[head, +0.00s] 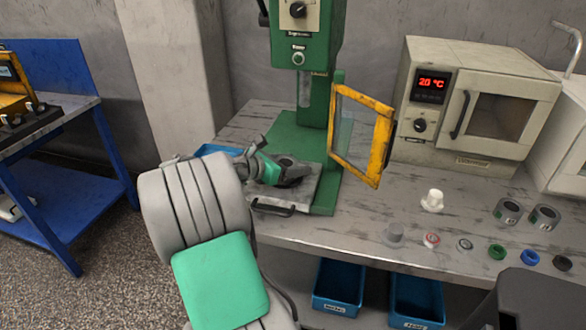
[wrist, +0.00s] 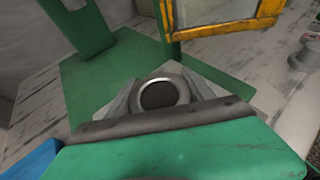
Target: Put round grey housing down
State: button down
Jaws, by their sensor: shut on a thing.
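My gripper (head: 280,172) is over the grey sliding plate (head: 302,197) of the green press. In the wrist view, my gripper (wrist: 160,92) has one finger on each side of the round grey housing (wrist: 181,90) and is shut on it. The housing has a light metal rim and a dark round opening that faces the camera. In the head view, the housing is partly hidden by my gripper and looks dark. I cannot tell whether its underside touches the plate.
The press's yellow-framed guard door (head: 383,135) stands open to the right. Several small parts, among them a white piece (head: 433,201) and a grey cylinder (head: 394,235), stand on the bench at right. An oven (head: 470,100) is behind them. Blue bins (head: 338,287) sit below.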

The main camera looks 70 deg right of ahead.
jog(key=shift+c, duration=2)
grip_release()
jog(key=shift+f, duration=0.2)
jog(key=shift+w+a+r, duration=0.1)
jog(key=shift+r, duration=0.15)
jog(key=p+v, duration=0.2)
jog(key=v, duration=0.9)
jog(key=shift+w+a+r, duration=0.1)
jog(key=shift+a+r, duration=0.1)
jog(key=shift+a, duration=0.15)
